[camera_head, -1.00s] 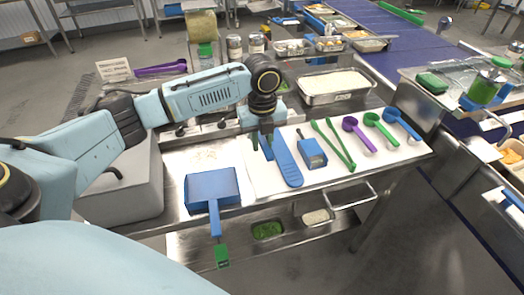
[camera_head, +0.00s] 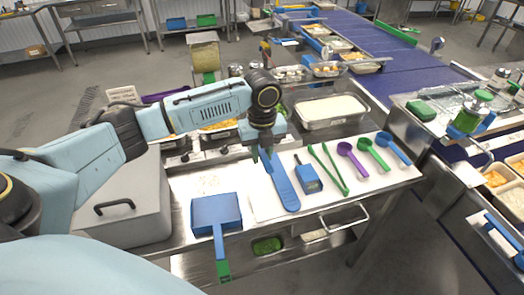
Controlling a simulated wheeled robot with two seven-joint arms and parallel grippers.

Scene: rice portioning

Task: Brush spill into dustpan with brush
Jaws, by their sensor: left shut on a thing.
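The blue dustpan (camera_head: 217,212) lies on the steel worktop at the front left, its handle with a green end hanging over the front edge. A faint scatter of small specks, the spill (camera_head: 208,182), lies on the worktop just behind the pan. My left gripper (camera_head: 265,154) is shut at the upper end of a long blue tool (camera_head: 284,188), which looks like the brush. The tool's lower end lies along the white mat. The fingers partly hide the grip, and bristles cannot be made out. My right gripper is out of view.
Right of the brush on the white mat (camera_head: 262,205) are a small blue block-shaped tool (camera_head: 308,179), green tongs (camera_head: 327,167) and purple, green and blue scoops. A metal tray of white food (camera_head: 330,111) stands behind. A grey box (camera_head: 125,205) stands left.

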